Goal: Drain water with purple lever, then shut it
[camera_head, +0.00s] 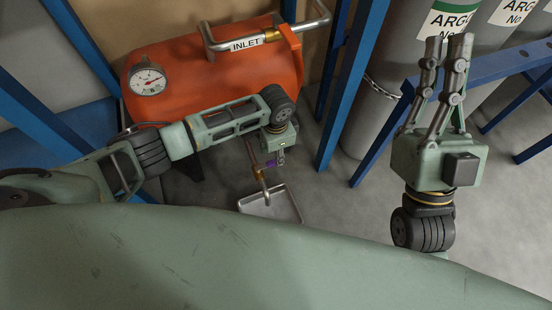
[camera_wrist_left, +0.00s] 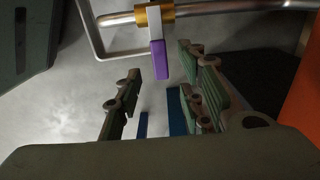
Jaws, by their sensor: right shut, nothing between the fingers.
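The purple lever (camera_wrist_left: 158,58) hangs from a brass valve (camera_wrist_left: 153,15) on a metal drain pipe (camera_wrist_left: 215,9), crosswise to the pipe in the left wrist view. My left gripper (camera_wrist_left: 159,68) is open, with its fingertips on either side of the lever's end; I cannot tell whether they touch it. In the head view my left wrist hides most of the valve; a bit of purple (camera_head: 271,163) shows. The drain spout (camera_head: 265,190) ends over a metal tray (camera_head: 291,206); no water stream is visible. My right gripper (camera_head: 447,48) is shut and empty, raised at the right.
An orange tank (camera_head: 195,75) with a pressure gauge (camera_head: 148,80) and an inlet pipe (camera_head: 218,44) stands behind my left arm. Blue frame posts (camera_head: 352,85) and grey gas cylinders (camera_head: 385,95) stand to the right. Concrete floor (camera_head: 320,200) is clear right of the tray.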

